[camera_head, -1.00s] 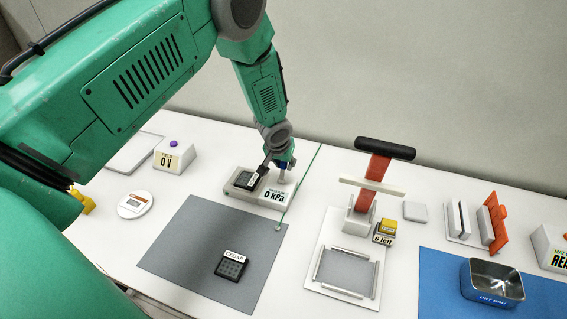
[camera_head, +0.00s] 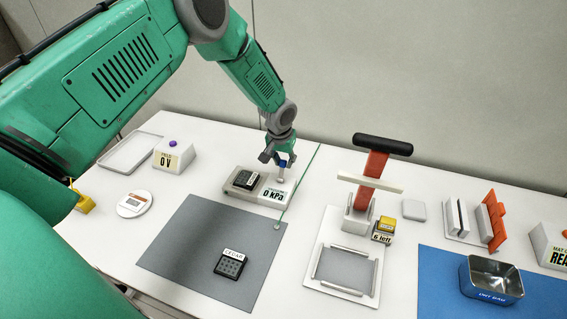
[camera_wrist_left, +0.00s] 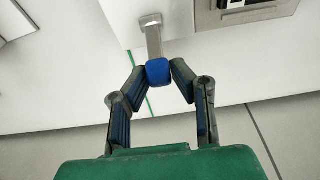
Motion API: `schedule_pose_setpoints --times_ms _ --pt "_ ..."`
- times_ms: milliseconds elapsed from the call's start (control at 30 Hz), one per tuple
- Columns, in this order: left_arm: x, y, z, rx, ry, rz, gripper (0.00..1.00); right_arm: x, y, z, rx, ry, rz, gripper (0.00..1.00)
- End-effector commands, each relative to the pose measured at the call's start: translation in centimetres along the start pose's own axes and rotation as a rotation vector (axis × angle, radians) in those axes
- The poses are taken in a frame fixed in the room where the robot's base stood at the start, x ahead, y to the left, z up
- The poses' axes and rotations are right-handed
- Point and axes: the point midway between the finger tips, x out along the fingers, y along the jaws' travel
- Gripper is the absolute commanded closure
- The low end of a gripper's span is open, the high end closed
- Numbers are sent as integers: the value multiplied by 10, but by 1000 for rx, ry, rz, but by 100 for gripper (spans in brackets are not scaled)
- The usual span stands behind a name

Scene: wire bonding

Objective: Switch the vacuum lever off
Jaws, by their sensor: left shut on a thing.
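The vacuum station (camera_head: 236,192) is a light box with a dark chip carrier (camera_head: 246,179) on its left part and a display reading 0 kPa. The vacuum lever (camera_wrist_left: 154,42) shows in the left wrist view as a grey metal stem with a blue knob (camera_wrist_left: 159,71). My left gripper (camera_head: 281,162) is above the right end of the station. In the left wrist view my left gripper (camera_wrist_left: 158,74) has its two fingers closed on either side of the blue knob. My right gripper is not in view.
A grey mat (camera_head: 190,250) with a dark carrier labelled CEDAR (camera_head: 230,264) lies in front. A press with a red arm (camera_head: 374,170) stands to the right. A white box reading 0 V (camera_head: 173,156) stands to the left. A thin green line (camera_head: 305,180) crosses the table.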

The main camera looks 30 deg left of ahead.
Motion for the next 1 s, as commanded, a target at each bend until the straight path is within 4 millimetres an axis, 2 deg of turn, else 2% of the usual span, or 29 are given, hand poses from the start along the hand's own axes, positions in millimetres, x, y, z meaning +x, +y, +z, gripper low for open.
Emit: schedule_pose_setpoints --times_ms 233,267,300,333,600,733,867,1000 --pt "-1 0 -3 0 7 0 100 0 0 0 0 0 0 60" --pt "-1 -1 -4 0 7 0 77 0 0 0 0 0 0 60" --pt "-1 -1 -4 0 7 -1 63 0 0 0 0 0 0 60" --pt "-1 -1 -3 0 7 -1 60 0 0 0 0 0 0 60" --pt "-2 0 -1 1 4 -1 60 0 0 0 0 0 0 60" --pt "-9 0 -2 1 5 -1 60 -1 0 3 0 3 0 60" --pt "-30 0 -3 3 6 0 60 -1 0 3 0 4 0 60" --pt "-60 1 -3 2 7 -1 60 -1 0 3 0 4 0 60"
